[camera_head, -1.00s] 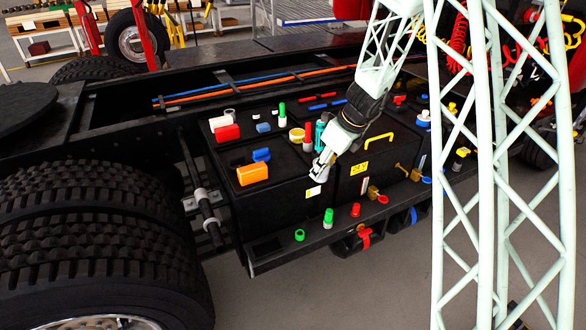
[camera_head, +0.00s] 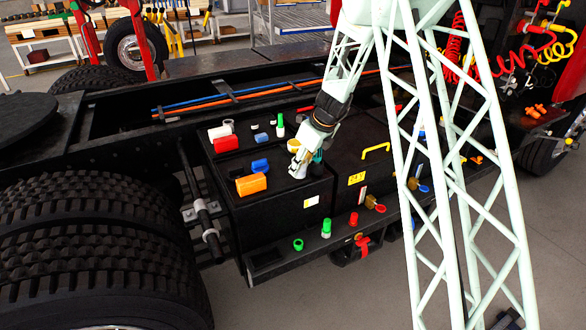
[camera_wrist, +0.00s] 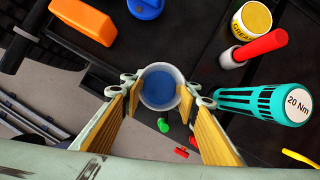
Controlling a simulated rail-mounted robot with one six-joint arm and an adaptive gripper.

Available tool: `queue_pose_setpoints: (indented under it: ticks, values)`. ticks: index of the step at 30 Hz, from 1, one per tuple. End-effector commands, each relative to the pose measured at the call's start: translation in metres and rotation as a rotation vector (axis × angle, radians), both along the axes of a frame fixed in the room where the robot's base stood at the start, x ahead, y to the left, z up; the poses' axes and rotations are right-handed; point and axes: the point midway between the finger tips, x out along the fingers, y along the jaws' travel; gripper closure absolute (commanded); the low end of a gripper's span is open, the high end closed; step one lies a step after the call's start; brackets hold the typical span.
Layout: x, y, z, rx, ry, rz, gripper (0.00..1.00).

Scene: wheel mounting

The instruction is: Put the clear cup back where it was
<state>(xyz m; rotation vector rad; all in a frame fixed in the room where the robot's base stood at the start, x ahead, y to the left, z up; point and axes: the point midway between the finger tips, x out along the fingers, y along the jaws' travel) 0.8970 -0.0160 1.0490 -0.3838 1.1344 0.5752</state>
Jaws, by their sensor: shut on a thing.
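My gripper (camera_wrist: 160,98) is shut on a round cup (camera_wrist: 160,86) with a pale rim; its inside looks blue in the wrist view. The cup sits upright between the two wood-coloured finger pads. Whether the cup touches the box top is hard to tell.
An orange block (camera_wrist: 84,20) and a blue item (camera_wrist: 146,7) are at upper left.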

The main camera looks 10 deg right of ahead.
Motion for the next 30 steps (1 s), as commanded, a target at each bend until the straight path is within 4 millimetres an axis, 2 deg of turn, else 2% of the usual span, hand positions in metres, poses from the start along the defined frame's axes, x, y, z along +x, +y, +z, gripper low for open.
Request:
queue_pose_setpoints:
  ticks: [3,9,23,30]
  values:
    - [0.017,0.008,-0.001,0.000,0.000,0.003,0.84]
    - [0.036,0.015,-0.003,0.000,0.000,0.000,0.84]
    - [0.040,0.017,-0.005,0.000,0.000,0.001,0.84]
    - [0.040,0.017,-0.021,0.000,0.001,0.001,0.84]
